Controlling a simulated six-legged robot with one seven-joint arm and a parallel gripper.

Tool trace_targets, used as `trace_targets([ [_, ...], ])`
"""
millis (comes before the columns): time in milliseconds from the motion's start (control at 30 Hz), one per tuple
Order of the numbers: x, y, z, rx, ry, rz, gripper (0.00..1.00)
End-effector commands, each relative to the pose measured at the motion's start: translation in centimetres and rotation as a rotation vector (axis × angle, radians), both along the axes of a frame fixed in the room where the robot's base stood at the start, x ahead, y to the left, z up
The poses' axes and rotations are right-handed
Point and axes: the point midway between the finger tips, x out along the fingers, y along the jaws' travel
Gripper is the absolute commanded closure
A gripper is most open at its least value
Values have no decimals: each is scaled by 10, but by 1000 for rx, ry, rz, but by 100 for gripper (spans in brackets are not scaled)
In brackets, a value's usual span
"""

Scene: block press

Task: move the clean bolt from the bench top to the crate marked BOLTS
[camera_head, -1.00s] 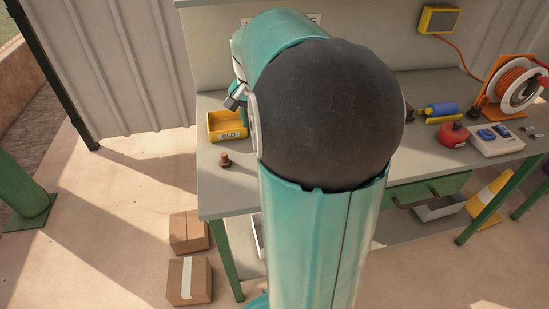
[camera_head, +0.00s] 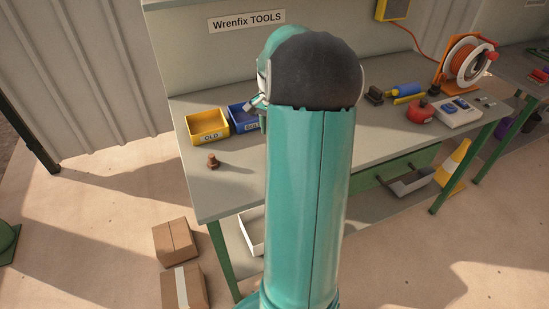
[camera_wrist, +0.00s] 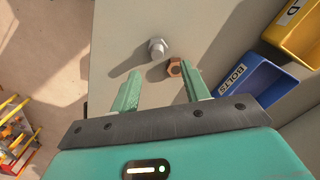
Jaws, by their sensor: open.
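The clean bolt (camera_wrist: 157,48) is grey and stands on the bench top (camera_wrist: 125,35) in the wrist view; my arm hides it in the head view. A rusty brown hex-headed piece (camera_wrist: 174,67) is close beside it, nearer my right finger. My gripper (camera_wrist: 160,76) is open and empty, its fingers pointing toward both pieces, with the clean bolt beyond the fingertips. The blue crate marked BOLTS (camera_wrist: 240,88) is to the right; it shows partly behind my arm in the head view (camera_head: 238,111).
A yellow crate marked OLD (camera_head: 208,127) adjoins the blue one. A brown bolt (camera_head: 213,161) stands before it; I cannot tell whether it is the wrist view's rusty piece. A red container (camera_head: 420,113) and cable reel (camera_head: 465,62) are at right. Cardboard boxes (camera_head: 175,241) are on the floor.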

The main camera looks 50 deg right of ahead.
Motion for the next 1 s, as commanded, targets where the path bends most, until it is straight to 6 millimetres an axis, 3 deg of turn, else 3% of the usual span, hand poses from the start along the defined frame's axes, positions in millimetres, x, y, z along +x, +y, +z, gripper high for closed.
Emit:
trace_targets([
  [100,0,0,-23,3,0,0,54],
  [367,-2,0,-45,1,-1,-1,54],
  [633,-7,-1,-84,2,0,-1,54],
  [933,-6,0,-91,0,-2,-2,54],
  [1000,-6,0,-91,0,-2,-2,64],
])
